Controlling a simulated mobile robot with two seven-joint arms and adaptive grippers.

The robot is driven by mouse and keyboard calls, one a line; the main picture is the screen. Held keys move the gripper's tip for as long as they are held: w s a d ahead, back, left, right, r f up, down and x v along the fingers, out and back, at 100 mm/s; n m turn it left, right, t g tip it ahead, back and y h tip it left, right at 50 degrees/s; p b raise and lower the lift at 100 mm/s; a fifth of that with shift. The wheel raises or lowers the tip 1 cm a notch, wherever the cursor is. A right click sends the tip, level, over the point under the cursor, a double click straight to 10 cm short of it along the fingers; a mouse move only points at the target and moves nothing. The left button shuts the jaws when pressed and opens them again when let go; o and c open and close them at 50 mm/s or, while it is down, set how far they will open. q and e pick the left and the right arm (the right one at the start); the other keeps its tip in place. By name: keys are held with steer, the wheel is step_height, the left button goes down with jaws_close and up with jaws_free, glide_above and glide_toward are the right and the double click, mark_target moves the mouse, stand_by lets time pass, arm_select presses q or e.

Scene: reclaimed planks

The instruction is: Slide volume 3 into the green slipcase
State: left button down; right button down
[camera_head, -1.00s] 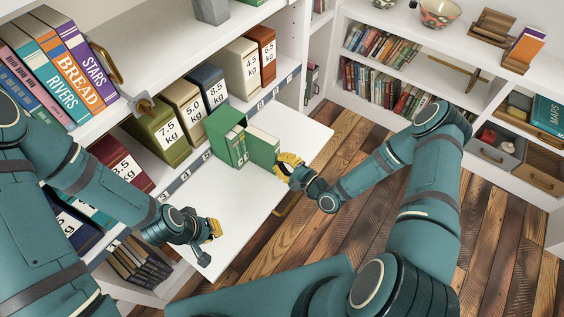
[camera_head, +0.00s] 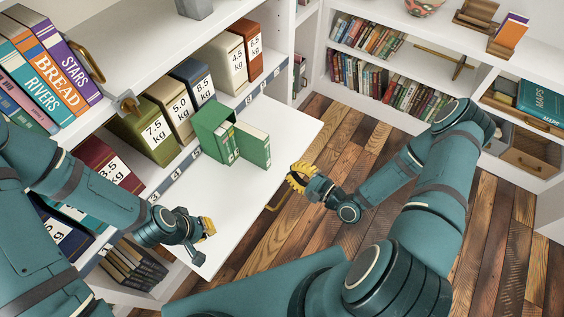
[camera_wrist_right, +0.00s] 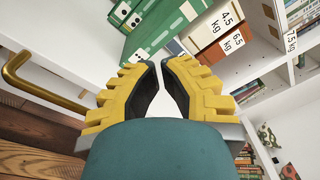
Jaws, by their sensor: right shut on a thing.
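The green slipcase (camera_head: 207,117) stands on the white pull-out shelf, with green volumes (camera_head: 227,145) showing in its open side. Volume 3 (camera_head: 257,152), a green book, stands upright just right of them, outside the case; whether it touches them I cannot tell. In the right wrist view volume 3 (camera_wrist_right: 160,25) is beyond my fingertips. My right gripper (camera_head: 293,174) is off the shelf's right edge, apart from the book.
Labelled kilogram boxes (camera_head: 150,131) line the shelf behind. The pull-out shelf (camera_head: 235,195) is bare in front of the case. A brass handle (camera_head: 278,196) sits on its edge. Wooden floor (camera_head: 290,240) is open to the right.

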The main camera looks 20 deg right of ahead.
steer(key=v, duration=0.5)
steer(key=shift+s+d, duration=0.15)
steer(key=shift+s, duration=0.05)
